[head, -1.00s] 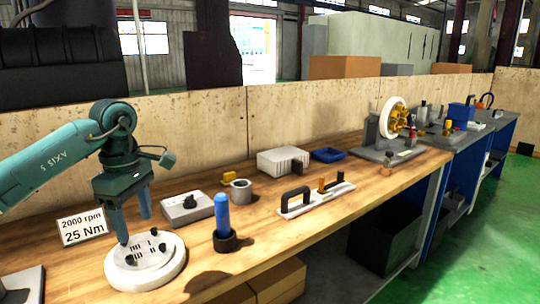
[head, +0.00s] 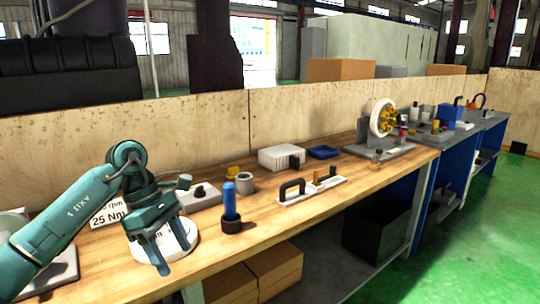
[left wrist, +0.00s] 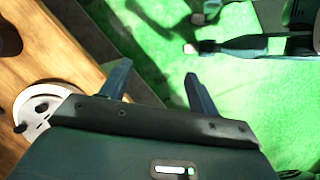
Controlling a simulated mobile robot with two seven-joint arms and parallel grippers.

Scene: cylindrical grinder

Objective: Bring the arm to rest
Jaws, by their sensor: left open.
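My left arm comes in from the left in the head view, and its gripper (head: 168,252) hangs at the near edge of the wooden bench, in front of the round white plate (head: 188,236), which it partly hides. The gripper is open with nothing between its fingers. In the left wrist view the two fingers (left wrist: 158,82) stand apart over the green floor. The white plate (left wrist: 32,108) shows there at the left on the bench. My right gripper does not show clearly in either view.
A blue-handled tool stands upright in a black holder (head: 231,226) right of the plate. A grey box with a knob (head: 200,196), a grey ring (head: 244,183) and a black-handled plate (head: 310,194) lie farther along. Green floor (head: 470,215) is open in front.

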